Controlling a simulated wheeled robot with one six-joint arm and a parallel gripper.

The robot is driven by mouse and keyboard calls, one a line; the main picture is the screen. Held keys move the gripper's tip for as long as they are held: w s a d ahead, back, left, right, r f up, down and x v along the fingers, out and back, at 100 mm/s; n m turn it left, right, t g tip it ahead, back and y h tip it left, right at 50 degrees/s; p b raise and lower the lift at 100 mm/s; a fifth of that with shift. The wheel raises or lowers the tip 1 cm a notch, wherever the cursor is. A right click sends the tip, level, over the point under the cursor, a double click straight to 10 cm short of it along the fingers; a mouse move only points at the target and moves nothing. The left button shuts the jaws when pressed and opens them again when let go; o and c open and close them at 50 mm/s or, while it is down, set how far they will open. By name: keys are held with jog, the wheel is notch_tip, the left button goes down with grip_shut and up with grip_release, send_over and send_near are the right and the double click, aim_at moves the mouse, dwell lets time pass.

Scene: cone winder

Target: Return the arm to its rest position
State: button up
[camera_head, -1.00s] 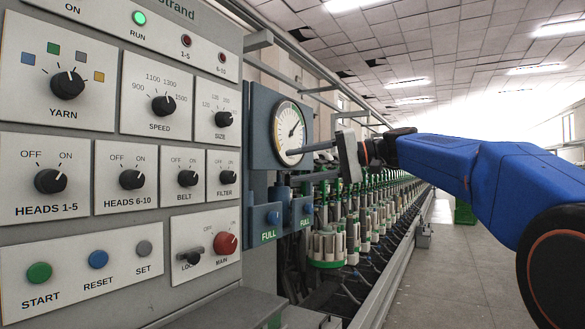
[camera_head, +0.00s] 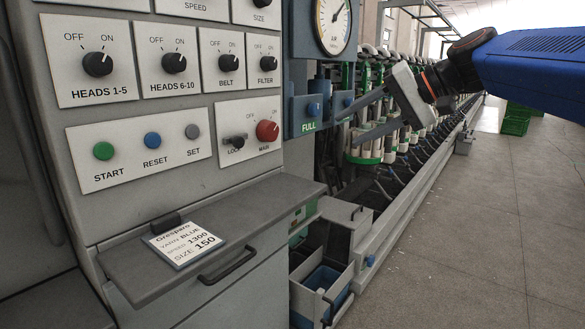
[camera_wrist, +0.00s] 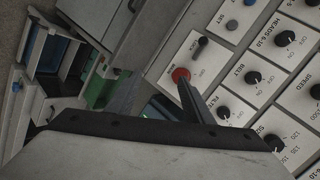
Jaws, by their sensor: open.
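My gripper (camera_head: 348,131) hangs at the right of the control panel (camera_head: 190,190), in front of the row of winding heads. Its two grey fingers are apart with nothing between them and point left and slightly down. My blue arm comes in from the upper right. In the wrist view my gripper (camera_wrist: 155,88) shows its fingers spread against the panel. One fingertip overlaps the picture near the red MAIN knob (camera_wrist: 181,74); I cannot tell the gap, but the head view shows the fingers well right of that knob (camera_head: 267,131).
A shelf (camera_head: 150,272) with a card (camera_head: 184,243) reading blue, 1300, 150 juts out below the panel. The air gauge (camera_head: 333,22) is above the fingers. An open bin (camera_head: 322,280) stands low beside the machine.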

jog(key=s+d+f+h, duration=0.3)
jog(key=s+f, duration=0.5)
jog(key=f, duration=0.3)
jog(key=s+d+f+n+h, duration=0.1)
jog(key=s+d+f+h, duration=0.2)
jog(key=s+d+f, duration=0.3)
jog(key=s+d+f+h, duration=0.4)
jog(key=s+f, duration=0.7)
jog(key=f, duration=0.7)
jog(key=shift+s+d+n+g, duration=0.3)
jog(key=shift+s+d, duration=0.05)
jog(key=shift+d, duration=0.4)
